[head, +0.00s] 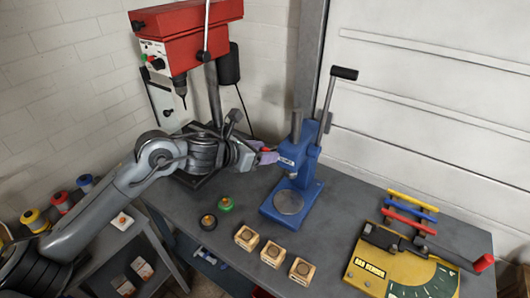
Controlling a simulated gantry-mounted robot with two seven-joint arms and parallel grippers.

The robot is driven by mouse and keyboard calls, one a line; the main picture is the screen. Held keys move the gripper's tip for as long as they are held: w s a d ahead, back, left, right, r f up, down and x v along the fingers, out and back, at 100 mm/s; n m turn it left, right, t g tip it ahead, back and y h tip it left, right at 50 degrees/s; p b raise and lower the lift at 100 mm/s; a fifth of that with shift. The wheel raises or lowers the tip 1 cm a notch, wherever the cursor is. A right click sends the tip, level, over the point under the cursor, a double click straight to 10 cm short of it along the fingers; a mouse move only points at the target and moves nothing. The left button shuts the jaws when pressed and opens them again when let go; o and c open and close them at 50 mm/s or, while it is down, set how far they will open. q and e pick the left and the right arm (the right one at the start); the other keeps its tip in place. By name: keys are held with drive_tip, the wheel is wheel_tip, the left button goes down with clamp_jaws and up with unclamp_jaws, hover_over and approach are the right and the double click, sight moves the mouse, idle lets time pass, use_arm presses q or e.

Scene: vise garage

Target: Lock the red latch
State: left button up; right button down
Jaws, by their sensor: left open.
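No part is clearly marked as the latch. Red candidates are a red bar (409,222), lying below a yellow bar and a blue bar on the right of the bench, and a red grip (484,262) on the dark lever of the yellow bending tool (372,272). Whether either is locked cannot be told. My left gripper (268,154) is open and appears empty. It is just left of the head of the blue arbor press (300,150), far from both red parts; whether it touches the press is unclear. My right gripper is out of view.
A red drill press (190,35) stands at the back left, behind my left arm. Several wooden blocks (272,254) line the bench's front edge. Green and black round knobs (225,204) lie nearby. The press's tall lever (328,105) rises at centre. Bare bench (345,215) separates press and bending tool.

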use_arm(q)
drive_tip(key=b+v, duration=0.2)
drive_tip(key=v, duration=0.7)
drive_tip(key=shift+s+a+r+b, duration=0.2)
drive_tip(key=shift+s+b, duration=0.1)
drive_tip(key=shift+b, duration=0.05)
